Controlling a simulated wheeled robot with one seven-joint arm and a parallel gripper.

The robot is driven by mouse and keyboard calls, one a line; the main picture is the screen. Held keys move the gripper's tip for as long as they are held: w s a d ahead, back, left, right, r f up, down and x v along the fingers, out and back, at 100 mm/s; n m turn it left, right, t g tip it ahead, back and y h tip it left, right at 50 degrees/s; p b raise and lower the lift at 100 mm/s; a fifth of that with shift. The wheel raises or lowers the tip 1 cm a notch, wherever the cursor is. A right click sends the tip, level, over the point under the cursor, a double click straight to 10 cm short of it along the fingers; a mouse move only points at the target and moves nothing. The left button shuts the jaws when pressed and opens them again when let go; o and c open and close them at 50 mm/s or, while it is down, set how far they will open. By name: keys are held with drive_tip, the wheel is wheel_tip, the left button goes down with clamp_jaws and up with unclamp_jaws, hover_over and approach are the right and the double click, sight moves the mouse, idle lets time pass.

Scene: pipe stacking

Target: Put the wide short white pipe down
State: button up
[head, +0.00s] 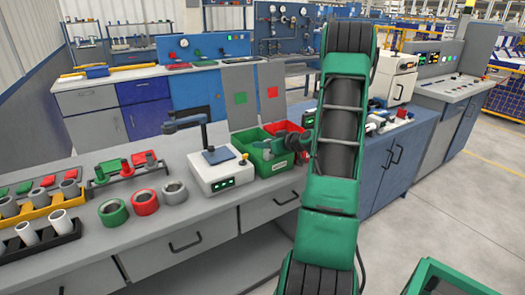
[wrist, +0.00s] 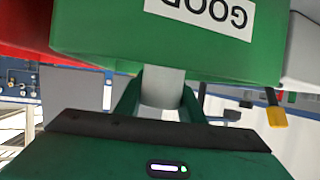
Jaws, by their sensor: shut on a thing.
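My gripper (wrist: 160,103) is shut on the white pipe (wrist: 163,86), which stands between its two green fingers in the wrist view. The far part of the pipe is hidden behind the wall of the green bin (wrist: 110,35), which carries a white GOOD label and appears upside down. In the head view, my gripper (head: 265,146) is at the green bin (head: 262,168), over its opening. The pipe cannot be made out clearly there. I cannot tell whether the pipe touches the bin's floor.
A red bin (head: 286,128) adjoins the green bin. A white device (head: 221,174) with a blue arm stands left of them. Several rings, including a red one (head: 144,202), lie on the grey bench, with racks of pipes (head: 58,223) farther left.

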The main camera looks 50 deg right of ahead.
drive_tip(key=shift+f, duration=1.4)
drive_tip(key=o, duration=1.1)
drive_tip(key=shift+f, duration=0.1)
drive_tip(key=v, duration=1.2)
drive_tip(key=shift+a, duration=0.1)
